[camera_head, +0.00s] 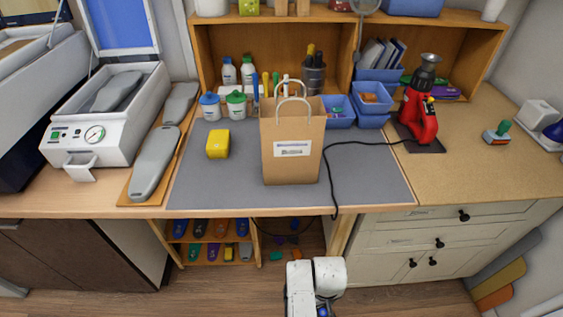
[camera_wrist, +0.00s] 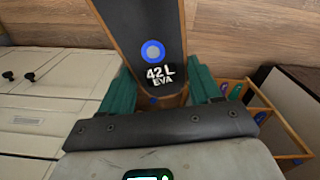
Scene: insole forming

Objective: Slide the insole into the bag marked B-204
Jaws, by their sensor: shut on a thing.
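A brown paper bag (camera_head: 291,165) with two handles stands upright on the grey mat (camera_head: 365,185) of the workbench. It has a white label (camera_head: 292,149) on its front, whose print is too small to read. In the wrist view, my gripper (camera_wrist: 162,90) has its teal fingers shut on the end of a dark insole (camera_wrist: 142,25) with a tan edge, printed "42 L EVA" beside a blue round mark. The insole's far end runs out of the picture. The head view shows only my white arm in front of the bench; gripper and insole are not visible there.
A yellow block (camera_head: 218,144) lies left of the bag. Lidded jars (camera_head: 236,105) and blue bins (camera_head: 340,112) stand behind it. A red tool (camera_head: 415,110) trails a black cable (camera_head: 350,143) past the bag's right side. The mat in front of the bag is clear.

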